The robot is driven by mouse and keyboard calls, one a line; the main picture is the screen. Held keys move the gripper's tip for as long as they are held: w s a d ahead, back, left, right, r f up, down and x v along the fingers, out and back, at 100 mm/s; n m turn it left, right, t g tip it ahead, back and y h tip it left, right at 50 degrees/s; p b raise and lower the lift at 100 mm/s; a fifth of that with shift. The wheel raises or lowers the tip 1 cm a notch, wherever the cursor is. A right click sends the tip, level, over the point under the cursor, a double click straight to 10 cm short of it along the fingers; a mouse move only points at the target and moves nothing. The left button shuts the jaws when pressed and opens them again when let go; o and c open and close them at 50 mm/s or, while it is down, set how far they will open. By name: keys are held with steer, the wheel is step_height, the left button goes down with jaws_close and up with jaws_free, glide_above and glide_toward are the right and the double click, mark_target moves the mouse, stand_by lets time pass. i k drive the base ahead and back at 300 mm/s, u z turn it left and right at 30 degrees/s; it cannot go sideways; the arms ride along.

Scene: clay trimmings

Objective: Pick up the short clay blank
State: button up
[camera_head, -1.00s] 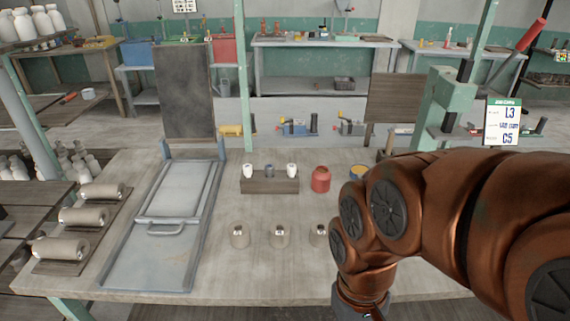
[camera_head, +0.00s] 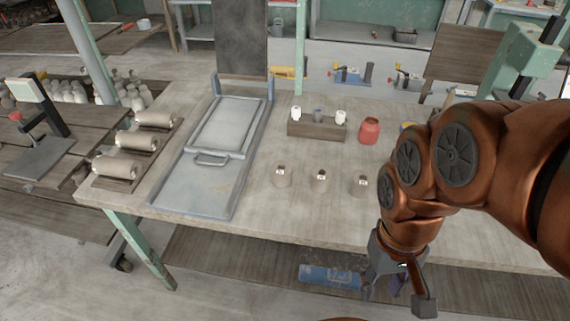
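Three small grey-beige clay blanks stand upright in a row on the table: the left blank (camera_head: 281,177), the middle blank (camera_head: 320,181) and the right blank (camera_head: 360,187). Each has a small white mark at its top. They look close in size, and I cannot tell which is the short one. The right blank stands close to my arm in the picture. My gripper (camera_head: 397,302) hangs at the table's front edge, to the right of and nearer than the blanks. Its fingers look spread apart, with no clay between them.
Behind the blanks are a wooden block (camera_head: 316,130) holding small pots and a red jar (camera_head: 369,131). A grey metal frame with a handle (camera_head: 211,160) lies to the left. Several clay rolls (camera_head: 136,141) lie farther left. The table front between is clear.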

mark_target(282, 174)
steer(key=u, duration=2.2)
steer(key=i, duration=2)
steer(key=z, duration=3.15)
